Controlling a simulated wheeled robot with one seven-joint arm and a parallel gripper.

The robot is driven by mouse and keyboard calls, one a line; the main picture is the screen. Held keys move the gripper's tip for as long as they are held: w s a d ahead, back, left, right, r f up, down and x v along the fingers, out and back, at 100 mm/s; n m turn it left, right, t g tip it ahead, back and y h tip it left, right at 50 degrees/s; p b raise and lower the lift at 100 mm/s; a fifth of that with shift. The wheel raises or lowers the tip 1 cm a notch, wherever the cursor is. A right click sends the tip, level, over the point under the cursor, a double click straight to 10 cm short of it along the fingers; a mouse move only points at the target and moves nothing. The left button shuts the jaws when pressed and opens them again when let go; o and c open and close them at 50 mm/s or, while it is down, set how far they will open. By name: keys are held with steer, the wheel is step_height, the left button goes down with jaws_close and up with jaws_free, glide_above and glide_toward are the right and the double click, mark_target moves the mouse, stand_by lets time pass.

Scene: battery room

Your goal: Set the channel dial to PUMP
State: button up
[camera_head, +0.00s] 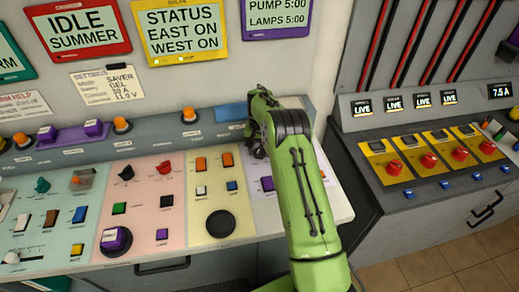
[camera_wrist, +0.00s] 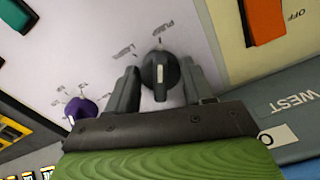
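The channel dial (camera_wrist: 160,76), a round black knob with a white pointer line, sits on the pale panel in the wrist view. Its line runs up and down in the picture. A PUMP label stands just above it, and another label, perhaps LAMPS, is to its upper left. My gripper (camera_wrist: 160,90) has one finger on each side of the dial, with the fingers apart. I cannot tell whether they touch it. In the head view my gripper (camera_head: 258,150) is over the right part of the console, and the dial is hidden behind my green arm.
A purple knob (camera_wrist: 82,108) is left of the dial in the wrist view, and an orange switch (camera_wrist: 262,20) is at upper right.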

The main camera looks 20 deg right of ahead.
steer(key=o, duration=0.3)
steer(key=shift+o, duration=0.2)
steer(key=shift+r, duration=0.1)
step_height(320, 180, up, 16)
steer(key=p, duration=0.2)
steer(key=shift+f, duration=0.2)
step_height(320, 180, up, 9)
steer(key=n+t, duration=0.1)
glide_above(259, 149)
steer(key=s+a, duration=0.3)
steer(key=s, duration=0.2)
steer(key=s+a+r+n+t, duration=0.2)
steer(key=s+a+r, duration=0.1)
steer(key=s+r, duration=0.5)
steer(key=s+a+f+n+t, duration=0.1)
steer(key=s+a+f, duration=0.1)
steer(key=s, duration=0.9)
steer(key=s+a+f+n+t, duration=0.1)
steer(key=s+a+f+n, duration=0.1)
steer(key=s, duration=1)
steer(key=shift+s+a+f+t, duration=0.3)
steer(key=shift+a+f, duration=0.1)
steer(key=shift+f, duration=0.3)
